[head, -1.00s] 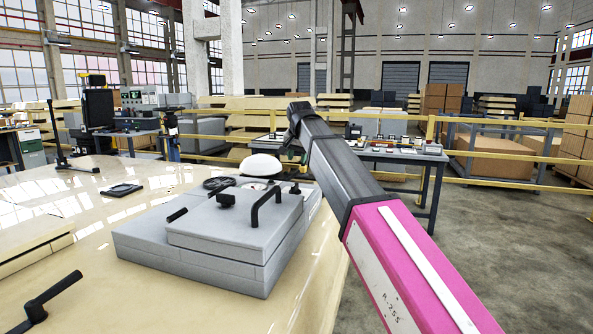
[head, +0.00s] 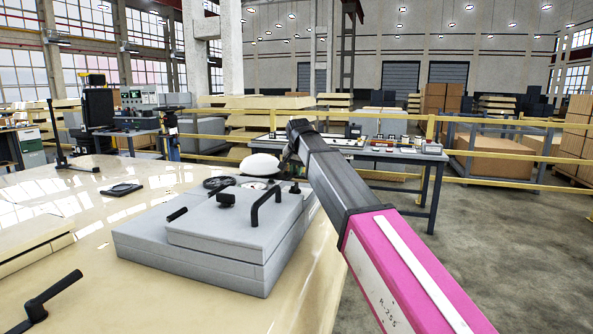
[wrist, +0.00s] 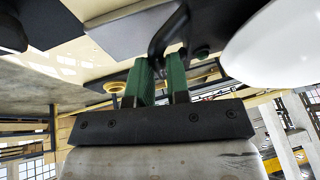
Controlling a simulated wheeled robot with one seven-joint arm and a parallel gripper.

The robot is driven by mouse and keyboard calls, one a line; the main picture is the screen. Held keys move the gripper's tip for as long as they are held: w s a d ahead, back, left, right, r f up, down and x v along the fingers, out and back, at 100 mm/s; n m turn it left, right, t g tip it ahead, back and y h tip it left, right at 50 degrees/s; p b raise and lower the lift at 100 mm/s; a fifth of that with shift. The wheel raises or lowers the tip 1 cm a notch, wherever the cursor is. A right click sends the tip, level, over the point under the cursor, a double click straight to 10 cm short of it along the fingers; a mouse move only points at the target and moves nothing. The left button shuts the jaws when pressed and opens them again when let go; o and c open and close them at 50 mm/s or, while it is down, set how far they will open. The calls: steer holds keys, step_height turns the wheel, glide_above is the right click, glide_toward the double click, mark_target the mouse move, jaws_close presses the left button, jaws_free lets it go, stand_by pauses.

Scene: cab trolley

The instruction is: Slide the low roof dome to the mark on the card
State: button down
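The white low dome (head: 260,165) sits at the far end of the grey stepped box, left of my gripper (head: 290,168). It also shows large at the upper right of the wrist view (wrist: 280,45). A pale card (head: 254,184) shows partly below the dome; its mark is not clear. My gripper's green fingers (wrist: 160,80) are close together, with only a narrow gap between them. The dome is to one side of the fingers, not between them. I cannot tell whether they touch it. A dark curved handle (wrist: 160,38) lies just beyond the fingertips.
The grey box (head: 235,225) has black handles (head: 267,207) standing up near the dome. A black handwheel (head: 218,182) lies left of the dome. A yellow rail (head: 480,183) runs behind.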

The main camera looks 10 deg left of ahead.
mark_target(288, 175)
steer(key=shift+w+a, duration=0.15)
steer(key=shift+a, duration=1.45)
steer(key=c, duration=1.1)
jaws_free()
steer(key=shift+d, duration=0.1)
steer(key=shift+r, duration=0.1)
steer(key=v, duration=1)
steer(key=shift+s+r, duration=0.25)
steer(key=shift+r, duration=0.05)
